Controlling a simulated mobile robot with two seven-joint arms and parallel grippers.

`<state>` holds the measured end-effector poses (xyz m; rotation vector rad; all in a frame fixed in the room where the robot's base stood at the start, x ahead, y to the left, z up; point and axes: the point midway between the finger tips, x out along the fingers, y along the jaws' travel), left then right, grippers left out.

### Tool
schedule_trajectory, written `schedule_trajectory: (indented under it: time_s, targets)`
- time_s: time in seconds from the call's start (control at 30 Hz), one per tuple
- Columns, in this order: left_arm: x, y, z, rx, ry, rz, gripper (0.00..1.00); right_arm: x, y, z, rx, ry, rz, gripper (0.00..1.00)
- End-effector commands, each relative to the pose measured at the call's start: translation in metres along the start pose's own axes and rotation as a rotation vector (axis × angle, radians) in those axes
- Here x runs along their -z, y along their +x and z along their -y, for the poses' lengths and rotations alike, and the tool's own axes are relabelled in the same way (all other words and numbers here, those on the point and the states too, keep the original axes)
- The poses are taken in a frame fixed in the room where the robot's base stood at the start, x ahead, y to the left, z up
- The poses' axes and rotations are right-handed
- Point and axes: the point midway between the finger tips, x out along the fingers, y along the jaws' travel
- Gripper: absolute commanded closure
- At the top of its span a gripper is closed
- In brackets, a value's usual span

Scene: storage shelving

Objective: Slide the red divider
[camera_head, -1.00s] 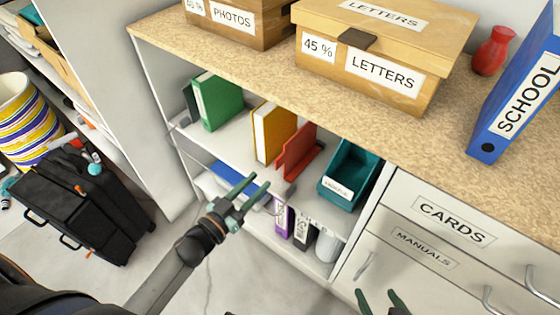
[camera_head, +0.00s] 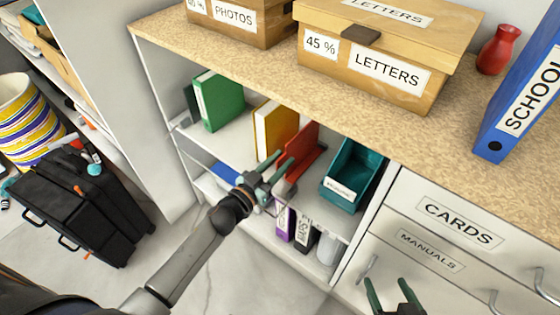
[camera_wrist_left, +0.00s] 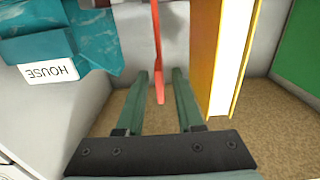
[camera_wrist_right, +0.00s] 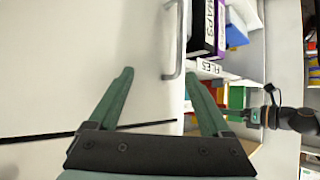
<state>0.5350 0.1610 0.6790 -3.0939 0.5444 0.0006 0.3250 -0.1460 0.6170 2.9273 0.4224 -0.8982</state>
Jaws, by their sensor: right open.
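The red divider (camera_head: 302,150) stands upright on the middle shelf, between the yellow binder (camera_head: 272,128) and the teal bin (camera_head: 352,172). My left gripper (camera_head: 278,168) is at the shelf front, close to the divider. In the left wrist view, the left gripper (camera_wrist_left: 163,78) is open and the thin red divider (camera_wrist_left: 158,50) shows edge-on between its two fingers, with gaps on both sides. My right gripper (camera_head: 388,290) is open and empty in front of the drawers. In the right wrist view, its fingers (camera_wrist_right: 158,75) are spread apart near a drawer handle.
A green binder (camera_head: 218,102) stands further left on the shelf. Cardboard boxes (camera_head: 375,62), a red vase (camera_head: 498,50) and a blue binder (camera_head: 520,95) stand on the countertop. Drawers (camera_head: 460,222) with protruding handles are at right. A black suitcase (camera_head: 85,205) is on the floor at left.

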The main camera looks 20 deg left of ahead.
Motion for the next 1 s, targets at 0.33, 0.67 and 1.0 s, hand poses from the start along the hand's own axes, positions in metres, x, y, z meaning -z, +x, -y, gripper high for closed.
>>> schedule_trajectory:
  time_s: [0.33,0.67,1.0]
  targets:
    - [0.0,-0.0003,-0.0002,0.0,0.0,0.0,1.0,0.0001,0.0,-0.0002,0.0,0.0,0.0,0.18]
    - [0.0,-0.0004,-0.0002,0.0,0.0,0.0,1.0,-0.0001,0.0001,-0.0001,0.0,0.0,0.001,0.18]
    - [-0.0001,-0.0005,-0.0002,-0.001,0.0,0.0,1.0,-0.0004,0.0002,0.0001,0.0,0.0,0.001,0.18]
